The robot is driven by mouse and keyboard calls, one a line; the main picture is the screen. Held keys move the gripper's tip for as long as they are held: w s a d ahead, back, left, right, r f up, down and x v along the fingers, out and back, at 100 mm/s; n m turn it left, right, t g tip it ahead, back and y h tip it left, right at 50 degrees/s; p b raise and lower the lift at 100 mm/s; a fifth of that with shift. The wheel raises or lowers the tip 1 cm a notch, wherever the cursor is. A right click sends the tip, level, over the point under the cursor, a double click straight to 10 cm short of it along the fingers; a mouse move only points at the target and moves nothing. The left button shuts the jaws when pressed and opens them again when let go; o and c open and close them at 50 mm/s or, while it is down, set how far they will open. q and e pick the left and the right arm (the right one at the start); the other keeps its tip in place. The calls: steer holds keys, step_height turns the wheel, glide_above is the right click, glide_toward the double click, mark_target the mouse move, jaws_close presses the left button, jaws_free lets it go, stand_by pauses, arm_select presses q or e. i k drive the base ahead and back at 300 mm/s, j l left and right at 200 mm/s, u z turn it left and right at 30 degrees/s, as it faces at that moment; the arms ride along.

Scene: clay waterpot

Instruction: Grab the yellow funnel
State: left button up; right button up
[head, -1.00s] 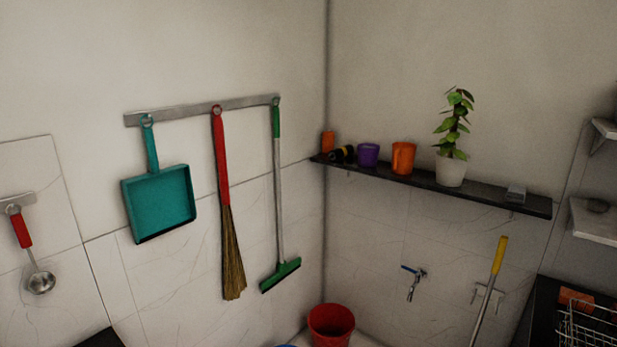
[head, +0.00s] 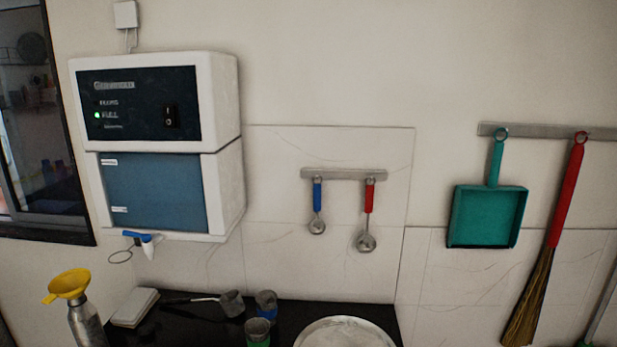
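The yellow funnel (head: 70,283) is at the lower left of the head view. It sits on top of a silver metal bottle (head: 84,324), mouth up, with its small tab pointing left. The bottle stands at the left end of the black counter, and its lower part is cut off by the picture edge. Neither of my grippers shows in the head view.
A white water purifier (head: 160,145) hangs on the wall above the counter (head: 290,318). A white box (head: 135,307), a ladle-like utensil (head: 230,302), a blue cup (head: 266,303), a green cup (head: 257,332) and a round metal plate (head: 345,334) are right of the bottle.

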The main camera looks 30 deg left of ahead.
mark_target(71, 284)
steer(key=u, duration=2.2)
